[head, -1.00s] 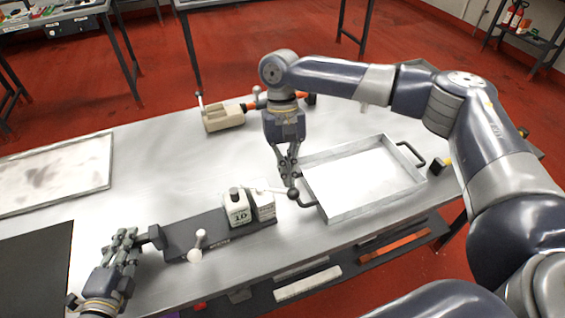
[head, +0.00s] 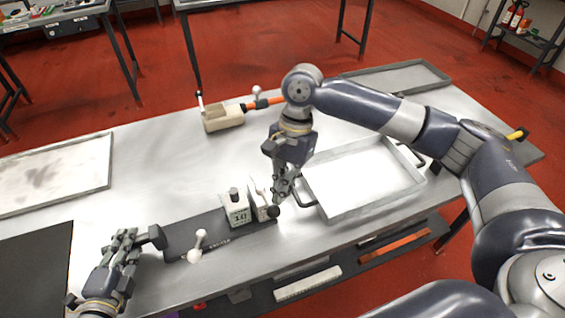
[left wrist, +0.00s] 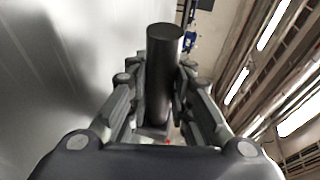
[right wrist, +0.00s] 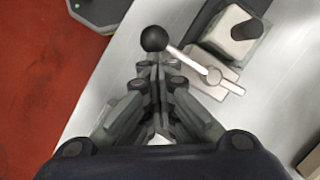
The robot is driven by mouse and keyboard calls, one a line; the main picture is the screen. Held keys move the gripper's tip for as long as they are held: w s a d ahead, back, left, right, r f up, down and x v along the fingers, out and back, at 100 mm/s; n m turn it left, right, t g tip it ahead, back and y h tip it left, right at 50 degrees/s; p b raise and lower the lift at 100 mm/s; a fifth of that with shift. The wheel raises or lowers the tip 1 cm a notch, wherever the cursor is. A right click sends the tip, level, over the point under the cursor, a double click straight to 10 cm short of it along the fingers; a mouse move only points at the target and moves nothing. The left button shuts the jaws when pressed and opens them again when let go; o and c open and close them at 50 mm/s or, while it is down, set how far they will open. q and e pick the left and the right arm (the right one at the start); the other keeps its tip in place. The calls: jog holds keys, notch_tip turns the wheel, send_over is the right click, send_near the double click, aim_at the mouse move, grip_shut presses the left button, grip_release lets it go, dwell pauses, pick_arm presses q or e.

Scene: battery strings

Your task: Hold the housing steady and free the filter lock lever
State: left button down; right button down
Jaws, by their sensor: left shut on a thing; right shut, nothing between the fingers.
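The housing is a dark flat base (head: 215,236) on the table, with white blocks (head: 238,210) at its right end and a white T-shaped knob (head: 197,246) near its left. My left gripper (head: 140,240) is shut on the base's black handle (head: 157,237); the left wrist view shows this dark cylinder (left wrist: 163,60) between the fingers. The lock lever's black ball (head: 272,211) is beside the blocks; the right wrist view shows its pale rod (right wrist: 187,58) running to a pivot. My right gripper (head: 281,193) is shut and empty, its fingertips right by the ball (right wrist: 153,38); contact is unclear.
A pale tray (head: 350,210) with dark handles stands close to the right of my right gripper. A beige block with an orange handle (head: 222,118) lies behind. A flat tray (head: 50,172) and a black mat (head: 35,265) lie left.

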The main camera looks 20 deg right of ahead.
pick_arm(q)
jog(key=shift+s+f, duration=0.15)
jog(key=shift+f, duration=0.4)
pick_arm(e)
jog(key=shift+s+a+f, duration=0.15)
jog(key=shift+s+a, duration=0.1)
jog(key=shift+a, duration=0.05)
pick_arm(q)
jog(key=c, duration=1.4)
grip_release()
jog(key=shift+a, duration=0.1)
jog(key=shift+o, duration=0.2)
jog(key=shift+r, duration=0.1)
pick_arm(e)
jog(key=w+d+r, duration=0.2)
jog(key=r, duration=0.3)
jog(key=w+d+r, duration=0.2)
jog(key=d+r, duration=0.1)
jog(key=r, duration=0.2)
jog(key=shift+w+d+r, duration=0.25)
pick_arm(q)
jog(key=shift+w, duration=0.2)
jog(key=shift+r, duration=0.15)
